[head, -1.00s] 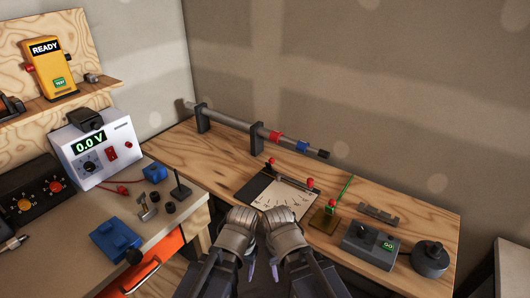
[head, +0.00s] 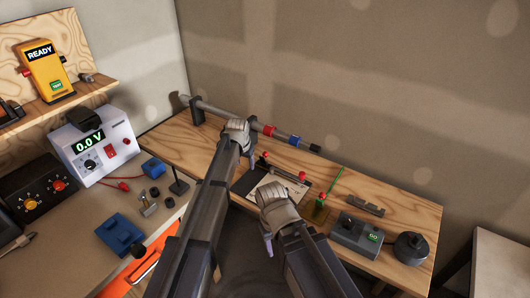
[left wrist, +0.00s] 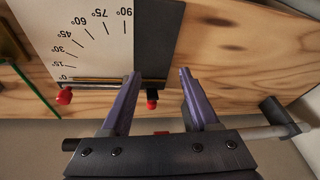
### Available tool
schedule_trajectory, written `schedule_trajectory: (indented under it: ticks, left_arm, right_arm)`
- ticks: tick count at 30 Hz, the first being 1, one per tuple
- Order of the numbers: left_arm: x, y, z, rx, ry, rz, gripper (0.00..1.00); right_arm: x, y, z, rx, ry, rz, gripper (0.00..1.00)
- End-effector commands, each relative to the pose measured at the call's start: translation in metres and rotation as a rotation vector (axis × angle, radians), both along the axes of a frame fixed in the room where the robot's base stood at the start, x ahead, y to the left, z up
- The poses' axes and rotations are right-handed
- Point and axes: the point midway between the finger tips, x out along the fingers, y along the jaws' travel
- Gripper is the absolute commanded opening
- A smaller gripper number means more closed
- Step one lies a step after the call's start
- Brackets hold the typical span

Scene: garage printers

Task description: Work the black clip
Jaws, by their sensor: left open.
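A grey rod (head: 212,108) lies along the back of the wooden bench, with a red band (head: 269,131), a blue band (head: 294,140) and a black end piece (head: 315,148). I cannot tell for sure which part is the black clip; the black end piece is one candidate.
A brass block (head: 317,211), a grey GO box (head: 358,236) and a dark round knob (head: 411,248) stand to the right. A voltage meter (head: 93,148) and blue blocks (head: 120,235) are on the left bench.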

Motion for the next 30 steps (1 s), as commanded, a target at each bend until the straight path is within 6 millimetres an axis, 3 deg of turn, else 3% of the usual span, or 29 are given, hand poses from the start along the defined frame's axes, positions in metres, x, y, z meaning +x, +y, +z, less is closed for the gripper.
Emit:
schedule_trajectory:
  ticks: [1,3,7,19,30]
  left_arm:
    - [0.040,-0.023,0.002,0.003,-0.024,-0.040,0.61]
    - [0.068,-0.046,0.004,0.008,-0.055,-0.085,0.61]
    - [0.096,-0.071,0.007,0.013,-0.088,-0.136,0.61]
    - [0.103,-0.078,0.001,0.014,-0.100,-0.152,0.61]
    - [0.118,-0.081,-0.039,0.014,-0.100,-0.151,0.61]
  right_arm:
    - [0.000,0.000,0.000,0.000,0.000,0.000,0.50]
    - [0.000,0.000,0.000,0.000,0.000,0.000,0.50]
    - [0.000,0.000,0.000,0.000,0.000,0.000,0.50]
    - [0.000,0.000,-0.007,0.000,0.000,0.000,0.50]
    - [0.000,0.000,-0.046,0.000,0.000,-0.001,0.50]
